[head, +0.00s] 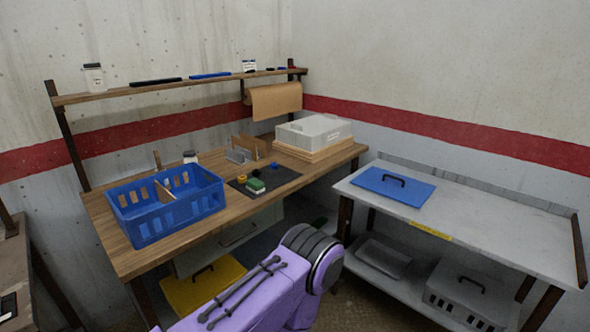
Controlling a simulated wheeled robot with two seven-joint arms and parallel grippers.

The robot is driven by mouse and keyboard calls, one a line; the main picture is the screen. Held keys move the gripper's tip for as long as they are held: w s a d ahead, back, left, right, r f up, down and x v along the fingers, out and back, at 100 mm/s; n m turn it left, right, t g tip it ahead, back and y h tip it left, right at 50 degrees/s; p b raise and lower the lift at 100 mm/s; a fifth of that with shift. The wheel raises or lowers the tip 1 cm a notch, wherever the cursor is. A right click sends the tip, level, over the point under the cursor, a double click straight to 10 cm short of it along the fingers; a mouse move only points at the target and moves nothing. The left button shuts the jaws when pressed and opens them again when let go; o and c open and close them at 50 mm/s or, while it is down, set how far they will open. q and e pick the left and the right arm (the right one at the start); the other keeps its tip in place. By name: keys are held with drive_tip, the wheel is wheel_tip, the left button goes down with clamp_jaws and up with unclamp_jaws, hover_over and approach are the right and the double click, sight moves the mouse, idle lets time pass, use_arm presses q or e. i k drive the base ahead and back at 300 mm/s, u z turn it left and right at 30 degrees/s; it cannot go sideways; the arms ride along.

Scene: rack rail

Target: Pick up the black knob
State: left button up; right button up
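A small dark piece, which looks like the black knob (255,173), lies on the dark mat (287,177) on the wooden workbench. It is tiny and low in contrast against the mat, so its shape is hard to make out. A yellow piece (241,179), a green block (256,187) and a blue piece (274,165) lie around it. A purple arm link of mine fills the lower middle of the head view, in front of the bench. Neither of my grippers shows.
A blue slotted crate (150,228) stands left of the mat on the workbench (130,262). A grey box (314,131) stands behind right. A metal table (470,225) with a blue lid (378,190) is at the right. A shelf (120,91) spans above the bench.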

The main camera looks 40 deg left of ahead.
sight(256, 172)
drive_tip(key=u, duration=0.25)
drive_tip(key=i, duration=0.65)
drive_tip(key=u, duration=0.6)
